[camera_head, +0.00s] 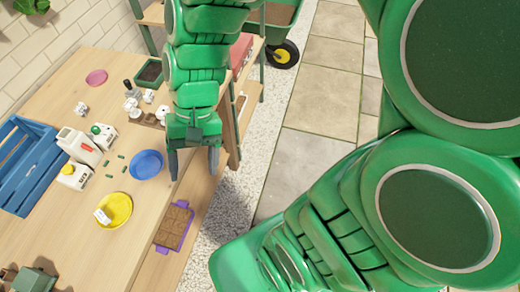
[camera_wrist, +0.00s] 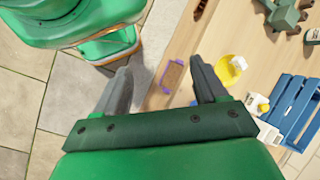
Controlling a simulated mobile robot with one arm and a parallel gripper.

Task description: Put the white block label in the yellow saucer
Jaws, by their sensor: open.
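The yellow saucer (camera_head: 122,212) lies on the wooden table, front left of my gripper in the head view. A small white block label (camera_head: 102,216) with a dark mark rests in it, at its left side and looking tilted. The wrist view also shows the yellow saucer (camera_wrist: 226,76) and the white block (camera_wrist: 239,63) to the right of the fingers. My gripper (camera_head: 193,164) is open and empty, pointing down near the table's right edge, apart from the saucer. It shows in the wrist view too (camera_wrist: 160,72).
A blue saucer (camera_head: 146,164) and a purple tray with brown contents (camera_head: 160,248) lie near the yellow saucer. A blue crate (camera_head: 25,165), white bottles (camera_head: 77,146) and other small white blocks (camera_head: 82,108) stand left and behind. Bare wood lies in front of the yellow saucer.

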